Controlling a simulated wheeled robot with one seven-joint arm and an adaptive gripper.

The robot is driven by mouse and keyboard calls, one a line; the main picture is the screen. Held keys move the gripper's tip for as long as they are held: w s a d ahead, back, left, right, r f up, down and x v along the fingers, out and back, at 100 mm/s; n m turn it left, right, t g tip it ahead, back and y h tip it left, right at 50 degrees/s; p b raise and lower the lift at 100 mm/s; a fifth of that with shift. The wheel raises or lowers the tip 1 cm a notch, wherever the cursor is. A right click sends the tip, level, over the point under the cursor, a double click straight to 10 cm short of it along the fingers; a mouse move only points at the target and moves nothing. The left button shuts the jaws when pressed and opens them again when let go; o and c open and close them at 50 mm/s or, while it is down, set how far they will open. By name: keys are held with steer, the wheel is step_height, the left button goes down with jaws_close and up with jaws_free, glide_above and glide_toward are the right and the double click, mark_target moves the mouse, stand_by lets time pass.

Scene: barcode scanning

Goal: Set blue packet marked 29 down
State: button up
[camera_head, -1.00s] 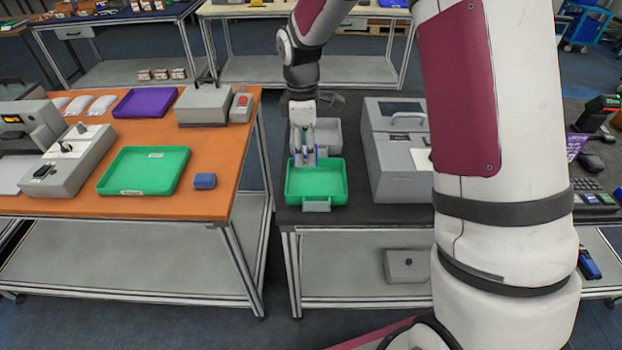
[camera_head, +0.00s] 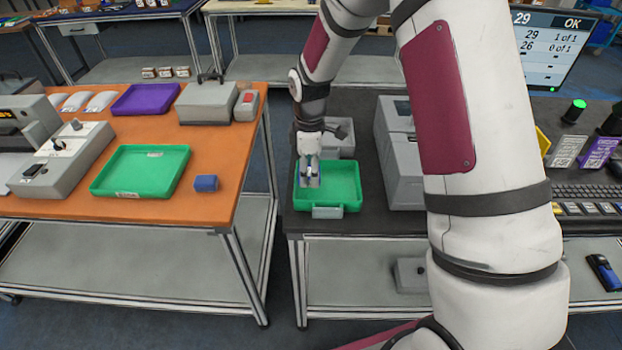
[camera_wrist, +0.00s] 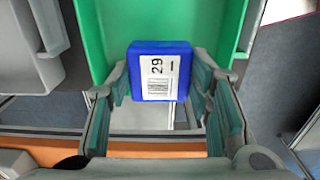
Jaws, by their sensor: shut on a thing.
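The blue packet (camera_wrist: 146,48) has a white label with 29 and a barcode, facing the camera in the wrist view. My gripper (camera_wrist: 160,85) is shut on it, with one finger pad on each side. Behind it lies the green tray (camera_wrist: 92,25). In the head view my gripper (camera_head: 309,178) points down over the left part of the green tray (camera_head: 345,208) on the dark table. The packet is mostly hidden by the fingers there. I cannot tell whether it touches the tray floor.
A grey bin (camera_head: 340,140) stands behind the tray and a grey machine (camera_head: 400,170) to its right. A screen (camera_head: 545,45) reads 29 OK. The orange table (camera_head: 225,150) at left holds another green tray (camera_head: 125,192) and a small blue box (camera_head: 205,183).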

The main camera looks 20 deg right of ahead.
mark_target(310, 171)
steer(key=shift+f, duration=1.8)
steer(key=shift+f, duration=0.15)
steer(key=o, duration=1.3)
steer(key=shift+c, duration=0.2)
